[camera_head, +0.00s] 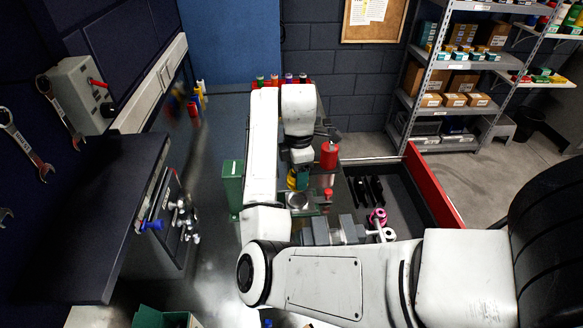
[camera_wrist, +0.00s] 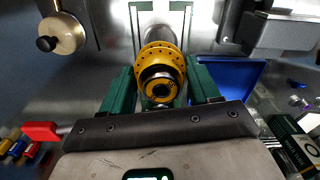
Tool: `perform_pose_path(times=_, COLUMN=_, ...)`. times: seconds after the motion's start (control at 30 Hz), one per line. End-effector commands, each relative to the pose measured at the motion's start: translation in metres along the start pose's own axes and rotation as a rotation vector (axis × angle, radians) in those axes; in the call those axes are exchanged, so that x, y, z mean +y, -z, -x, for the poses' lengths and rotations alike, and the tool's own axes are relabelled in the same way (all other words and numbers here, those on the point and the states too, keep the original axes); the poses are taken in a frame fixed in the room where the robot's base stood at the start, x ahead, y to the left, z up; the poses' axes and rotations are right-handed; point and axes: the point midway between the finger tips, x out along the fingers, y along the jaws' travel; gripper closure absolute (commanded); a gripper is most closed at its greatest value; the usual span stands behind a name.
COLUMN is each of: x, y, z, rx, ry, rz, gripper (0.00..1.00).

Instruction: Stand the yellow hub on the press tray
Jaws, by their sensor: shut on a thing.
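The yellow hub (camera_wrist: 159,70) is in the middle of the wrist view, between the green fingers of my gripper (camera_wrist: 161,88), which is shut on it. Its dark round end faces the wrist camera. In the head view the hub (camera_head: 292,181) is small and partly covered by my gripper (camera_head: 299,182), above the bench. A green base with a round silver plate (camera_head: 297,201) is just below it there; I cannot tell for sure that this is the press tray. A green frame (camera_wrist: 134,22) stands behind the hub in the wrist view. Contact under the hub is hidden.
A blue tray (camera_wrist: 228,76) lies right of the hub. A red can (camera_head: 329,156) stands right of my gripper, with an open drawer (camera_head: 409,190) beyond. A green post (camera_head: 232,188) stands at the left. A grey vise (camera_head: 335,230) sits in front.

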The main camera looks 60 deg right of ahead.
Motion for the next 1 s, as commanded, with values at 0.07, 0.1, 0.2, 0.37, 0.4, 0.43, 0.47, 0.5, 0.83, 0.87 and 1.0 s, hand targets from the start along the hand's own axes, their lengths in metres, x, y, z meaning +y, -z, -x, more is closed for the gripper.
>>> perform_pose_path(times=0.07, x=-0.001, y=-0.001, z=-0.008, rx=-0.004, ry=0.002, rz=0.001, gripper=0.75)
perform_pose_path(times=0.1, x=-0.001, y=-0.002, z=-0.012, rx=-0.004, ry=0.002, rz=0.001, gripper=0.75)
perform_pose_path(times=0.2, x=-0.002, y=-0.001, z=-0.024, rx=-0.002, ry=0.006, rz=0.002, gripper=0.75)
perform_pose_path(times=0.37, x=-0.001, y=0.001, z=-0.039, rx=0.002, ry=0.004, rz=0.002, gripper=0.75)
perform_pose_path(times=0.4, x=-0.001, y=0.001, z=-0.042, rx=0.002, ry=0.004, rz=0.001, gripper=0.75)
perform_pose_path(times=0.43, x=-0.001, y=0.001, z=-0.044, rx=0.002, ry=0.004, rz=0.001, gripper=0.75)
perform_pose_path(times=0.47, x=-0.001, y=0.001, z=-0.045, rx=0.001, ry=0.003, rz=0.001, gripper=0.75)
perform_pose_path(times=0.5, x=-0.001, y=0.001, z=-0.046, rx=0.001, ry=0.003, rz=0.001, gripper=0.75)
perform_pose_path(times=0.83, x=-0.001, y=0.001, z=-0.049, rx=0.001, ry=0.002, rz=0.001, gripper=0.75)
perform_pose_path(times=0.87, x=-0.001, y=0.001, z=-0.049, rx=0.001, ry=0.002, rz=0.001, gripper=0.75)
perform_pose_path(times=1.0, x=-0.001, y=0.001, z=-0.049, rx=0.001, ry=0.002, rz=0.001, gripper=0.75)
